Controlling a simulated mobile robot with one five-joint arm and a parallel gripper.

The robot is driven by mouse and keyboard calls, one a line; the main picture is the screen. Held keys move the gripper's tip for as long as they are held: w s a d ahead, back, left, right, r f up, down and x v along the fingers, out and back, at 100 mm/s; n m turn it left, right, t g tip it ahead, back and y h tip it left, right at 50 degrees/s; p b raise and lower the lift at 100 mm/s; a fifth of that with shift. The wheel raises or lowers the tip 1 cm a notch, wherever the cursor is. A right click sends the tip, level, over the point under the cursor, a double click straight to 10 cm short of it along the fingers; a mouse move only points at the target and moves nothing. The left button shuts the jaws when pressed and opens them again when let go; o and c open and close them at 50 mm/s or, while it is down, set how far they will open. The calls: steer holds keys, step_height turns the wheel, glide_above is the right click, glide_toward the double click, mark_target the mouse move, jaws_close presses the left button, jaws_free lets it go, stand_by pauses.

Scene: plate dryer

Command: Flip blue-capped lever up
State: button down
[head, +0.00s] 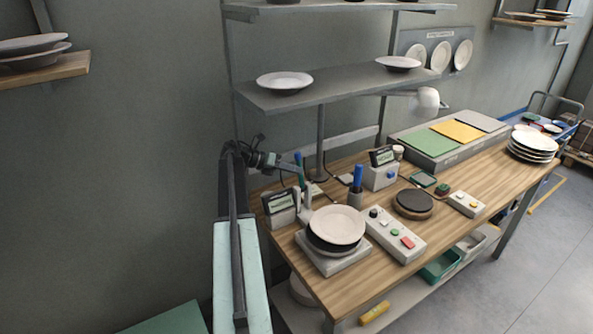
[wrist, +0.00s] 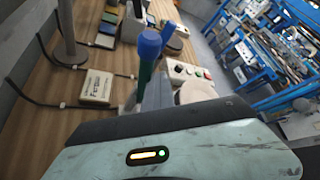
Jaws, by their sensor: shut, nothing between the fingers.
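The blue-capped lever (head: 298,160) stands roughly upright at the back left of the wooden workbench, on a dark green stem. In the wrist view its blue cap (wrist: 149,42) is near the top middle, with the green stem below it. My gripper (head: 293,168) is shut and empty, reaching in from the left, right beside the lever's stem. A grey finger shows close to the stem in the wrist view. I cannot tell whether they touch. The lever's base is hidden.
A scale with stacked plates (head: 336,225) stands in front of the lever. A labelled cream box (wrist: 97,87) lies left of the lever. A shelf (head: 330,92) hangs above.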

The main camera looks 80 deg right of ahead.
steer(key=shift+w+d+r, duration=0.15)
steer(key=shift+w+d, duration=0.15)
steer(key=shift+w, duration=0.05)
steer(key=s+a+p, duration=0.1)
steer(key=s+a, duration=0.1)
steer(key=a, duration=0.2)
steer(key=w, duration=0.3)
steer(key=w+a, duration=0.1)
steer(key=w, duration=0.2)
steer(key=w+a+b, duration=0.1)
steer(key=w, duration=0.2)
steer(key=shift+a+f, duration=0.15)
steer(key=shift+f, duration=0.15)
